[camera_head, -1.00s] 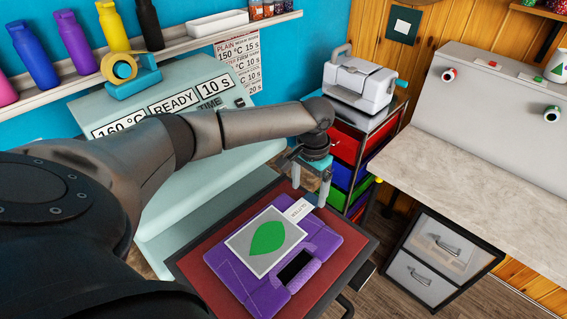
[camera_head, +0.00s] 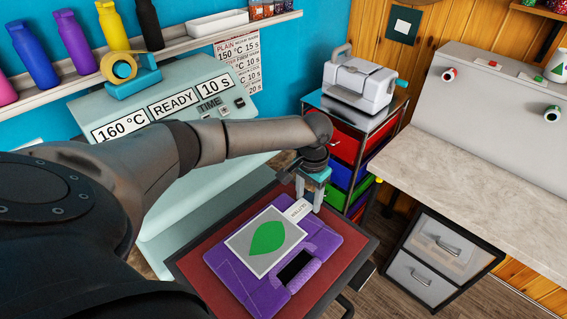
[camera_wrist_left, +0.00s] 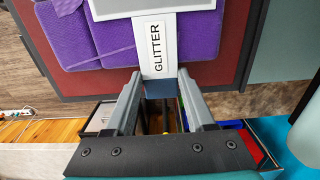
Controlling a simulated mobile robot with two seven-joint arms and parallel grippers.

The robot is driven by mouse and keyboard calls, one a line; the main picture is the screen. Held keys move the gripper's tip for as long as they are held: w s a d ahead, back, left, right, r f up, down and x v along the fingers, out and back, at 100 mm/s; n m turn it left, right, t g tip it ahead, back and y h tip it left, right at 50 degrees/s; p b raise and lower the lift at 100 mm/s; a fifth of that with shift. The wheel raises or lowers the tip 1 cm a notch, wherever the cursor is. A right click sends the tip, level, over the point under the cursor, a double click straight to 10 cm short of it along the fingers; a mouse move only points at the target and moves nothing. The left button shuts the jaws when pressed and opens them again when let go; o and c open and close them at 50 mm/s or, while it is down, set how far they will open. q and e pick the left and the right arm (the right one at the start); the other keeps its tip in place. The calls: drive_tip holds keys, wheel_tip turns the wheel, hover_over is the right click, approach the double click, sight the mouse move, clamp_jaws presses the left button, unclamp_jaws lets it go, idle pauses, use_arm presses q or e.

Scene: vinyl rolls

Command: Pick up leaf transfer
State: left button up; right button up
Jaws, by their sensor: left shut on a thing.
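The leaf transfer (camera_head: 268,241) is a pale square sheet with a green leaf, lying on a purple bag (camera_head: 233,282). A white tab (camera_head: 296,210) marked GLITTER sticks out from its far right corner. The sheet's edge shows at the top of the left wrist view (camera_wrist_left: 165,7), with the tab (camera_wrist_left: 157,45) pointing toward my fingers. My left gripper (camera_head: 310,204) is shut on the outer end of the tab; its fingers (camera_wrist_left: 160,82) stand at both sides of it. My right gripper is not in view.
The bag lies on the red lower plate (camera_head: 203,271) of a pale green heat press (camera_head: 165,212), which reads 160 °C, READY, 10 s. A drawer cart (camera_head: 345,147) carries a white cutting machine (camera_head: 359,85). A worktop (camera_head: 470,170) at right is mostly clear.

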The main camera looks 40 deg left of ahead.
use_arm(q)
drive_tip(key=c, duration=0.5)
drive_tip(key=shift+r, duration=0.15)
